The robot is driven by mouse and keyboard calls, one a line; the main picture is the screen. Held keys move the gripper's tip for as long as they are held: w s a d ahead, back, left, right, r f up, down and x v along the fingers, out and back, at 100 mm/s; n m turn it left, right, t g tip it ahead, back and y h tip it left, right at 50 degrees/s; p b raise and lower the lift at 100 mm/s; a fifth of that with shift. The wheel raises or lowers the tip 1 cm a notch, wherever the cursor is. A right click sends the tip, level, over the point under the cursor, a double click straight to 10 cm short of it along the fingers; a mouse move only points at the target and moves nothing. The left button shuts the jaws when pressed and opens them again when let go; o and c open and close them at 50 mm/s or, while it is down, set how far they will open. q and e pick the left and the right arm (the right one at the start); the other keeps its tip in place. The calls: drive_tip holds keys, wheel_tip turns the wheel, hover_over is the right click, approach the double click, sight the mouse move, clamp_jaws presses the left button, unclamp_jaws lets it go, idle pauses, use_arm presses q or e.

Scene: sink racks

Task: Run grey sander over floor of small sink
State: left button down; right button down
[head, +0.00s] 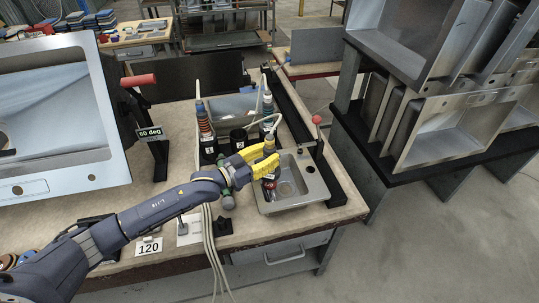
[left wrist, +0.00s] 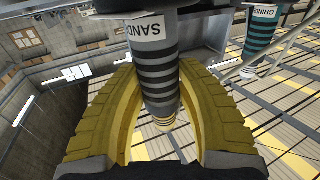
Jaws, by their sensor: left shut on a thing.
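The grey sander (left wrist: 165,82), with black bands and a white label reading "SAND", stands between the yellow fingers in the left wrist view. In the head view its upper end with a hose (head: 269,144) shows above the fingers. My left gripper (head: 262,163) is shut on it, over the left side of the small sink (head: 314,194). The small sink is a shallow grey metal basin with a round drain, lying on the bench. The fingers hide part of the sander, and I cannot tell whether its lower end touches the sink floor.
A tool with orange bands (head: 205,125) stands in a black holder left of the sink. A large tilted sink (head: 118,165) is at the left. Hoses hang over the bench front.

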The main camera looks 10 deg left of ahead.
use_arm(q)
drive_tip(key=shift+f, duration=0.5)
idle(0.8)
drive_tip(key=shift+s+d, duration=0.1)
drive_tip(key=shift+s+d, duration=0.35)
drive_tip(key=shift+s, duration=0.5)
drive_tip(key=shift+s+d, duration=0.3)
drive_tip(key=shift+s, duration=0.6)
wheel_tip(320, 180, up, 16)
drive_tip(key=s, duration=0.1)
drive_tip(key=shift+s+d, duration=0.15)
drive_tip(key=shift+d, duration=0.1)
idle(0.7)
drive_tip(key=shift+r, duration=0.1)
idle(0.5)
